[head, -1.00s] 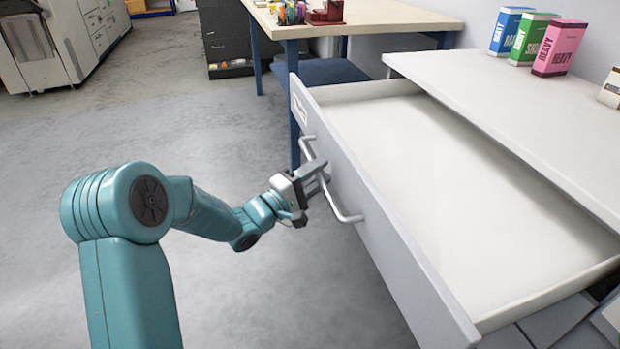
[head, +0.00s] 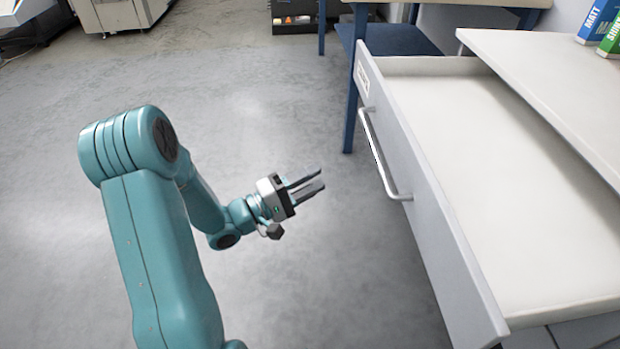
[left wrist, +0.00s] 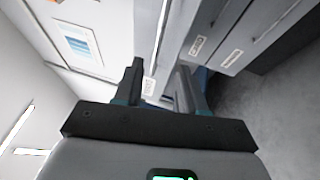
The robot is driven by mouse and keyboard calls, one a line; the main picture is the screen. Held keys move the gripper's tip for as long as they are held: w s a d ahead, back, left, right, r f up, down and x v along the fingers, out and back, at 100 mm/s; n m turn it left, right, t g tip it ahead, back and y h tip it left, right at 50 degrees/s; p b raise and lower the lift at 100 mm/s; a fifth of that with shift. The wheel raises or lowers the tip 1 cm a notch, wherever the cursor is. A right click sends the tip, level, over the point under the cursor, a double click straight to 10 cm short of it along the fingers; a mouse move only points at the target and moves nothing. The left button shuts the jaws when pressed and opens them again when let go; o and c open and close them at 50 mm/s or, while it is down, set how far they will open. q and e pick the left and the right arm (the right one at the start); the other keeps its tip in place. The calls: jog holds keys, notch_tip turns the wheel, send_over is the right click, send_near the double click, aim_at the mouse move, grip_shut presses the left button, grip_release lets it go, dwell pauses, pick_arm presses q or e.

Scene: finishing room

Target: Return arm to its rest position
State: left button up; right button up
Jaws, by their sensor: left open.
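My left gripper (head: 312,183) is open and empty, in the air to the left of the drawer handle and apart from it. Its two fingers also show in the left wrist view (left wrist: 163,85), with nothing between them. The pulled-out drawer (head: 430,210) has a metal bar handle (head: 378,160) on its front, and its visible inside is empty. My teal left arm (head: 165,230) reaches in from the lower left, bent at the elbow. My right gripper is not in view.
A white worktop (head: 550,75) lies above the drawer, with a blue box (head: 597,18) and a green box (head: 611,40) at its back. A blue-legged table (head: 350,85) stands beyond. The grey floor (head: 290,110) around my arm is clear.

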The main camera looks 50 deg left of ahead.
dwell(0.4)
pick_arm(q)
jog(key=w+d+f+m+g+h, duration=0.1)
jog(key=w+d+f+g+h, duration=0.2)
jog(key=d, duration=0.6)
jog(key=w+d+f+g+h, duration=0.1)
jog(key=w+d+f, duration=0.35)
jog(key=d, duration=0.55)
jog(key=s+d+f+m+g+y, duration=0.25)
jog(key=d+f+g, duration=0.35)
jog(key=f, duration=0.6)
jog(key=s+d+f+m+g+y, duration=0.1)
jog(key=s+f+m+g, duration=0.4)
jog(key=s, duration=0.4)
jog(key=s+f+m+g+y, duration=0.2)
jog(key=s+f+m+g, duration=0.3)
jog(key=s, duration=0.3)
notch_tip(320, 180, up, 28)
jog(key=t+p, duration=0.1)
jog(key=p, duration=2.8)
jog(key=shift+s+d+p, duration=0.3)
jog(key=shift+s+p, duration=0.05)
jog(key=shift+p, duration=0.05)
